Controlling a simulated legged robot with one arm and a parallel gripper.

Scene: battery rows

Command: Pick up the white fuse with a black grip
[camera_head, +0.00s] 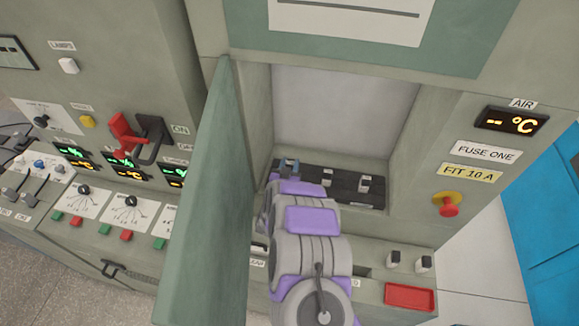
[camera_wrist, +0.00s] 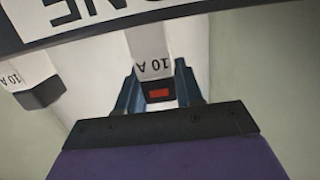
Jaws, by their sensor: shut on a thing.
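In the wrist view, a white fuse (camera_wrist: 150,50) marked "10 A" runs up to a dark strip with large white lettering. Its black grip (camera_wrist: 159,94) has a small red patch and sits between my gripper's two dark fingers (camera_wrist: 158,86), which are shut on it. In the head view my gripper (camera_head: 288,168) is at the left end of a black fuse holder (camera_head: 345,195) in the open recess. The held fuse is mostly hidden there by my arm. I cannot tell whether it is still seated in the holder.
A second white fuse (camera_wrist: 20,72) stands beside the held one. The holder shows other fuses (camera_head: 365,182) to the right. Two spare fuses (camera_head: 394,258) stand on the lower ledge near a red tray (camera_head: 410,298). An open green door (camera_head: 212,200) is close on my arm's left.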

